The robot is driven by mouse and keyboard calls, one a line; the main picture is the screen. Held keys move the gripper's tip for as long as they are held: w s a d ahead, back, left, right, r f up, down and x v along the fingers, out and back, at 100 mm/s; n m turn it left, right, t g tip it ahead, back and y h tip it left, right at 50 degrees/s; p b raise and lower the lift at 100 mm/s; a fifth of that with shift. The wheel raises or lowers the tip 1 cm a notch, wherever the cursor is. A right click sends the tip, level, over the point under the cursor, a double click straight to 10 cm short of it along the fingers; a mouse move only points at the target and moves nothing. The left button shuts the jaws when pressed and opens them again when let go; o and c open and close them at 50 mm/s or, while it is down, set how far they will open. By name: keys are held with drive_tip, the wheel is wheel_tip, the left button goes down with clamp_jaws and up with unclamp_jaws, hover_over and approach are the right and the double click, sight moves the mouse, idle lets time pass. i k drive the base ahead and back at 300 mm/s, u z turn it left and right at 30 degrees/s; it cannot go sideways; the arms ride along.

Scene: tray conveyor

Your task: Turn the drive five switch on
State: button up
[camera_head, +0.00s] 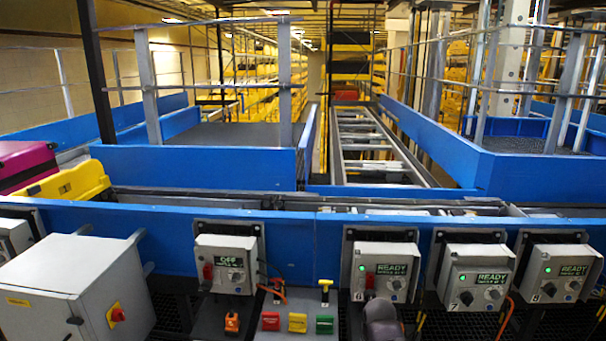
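A grey control box (226,264) with a display reading OFF hangs on the blue conveyor wall, left of centre. It carries a red switch (208,272) on its left side and a small dark knob (237,276); I cannot read a number on it. It stands directly left of the box marked 6 (386,272), whose display reads READY and whose green light is lit. The switch's exact position is too small to tell. A grey rounded part (382,322) rises at the bottom edge in front of box 6; it may be part of my arm. No gripper fingers show.
Box 7 (476,279) and box 8 (560,273) read READY at the right. A large grey cabinet (52,290) with a red knob stands lower left. Red, yellow and green blocks (297,323) sit low in the middle. Yellow and magenta trays (70,186) are on the conveyor, left.

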sight(206, 285)
drive_tip(key=u, duration=0.85)
drive_tip(key=i, duration=0.2)
drive_tip(key=u, duration=0.2)
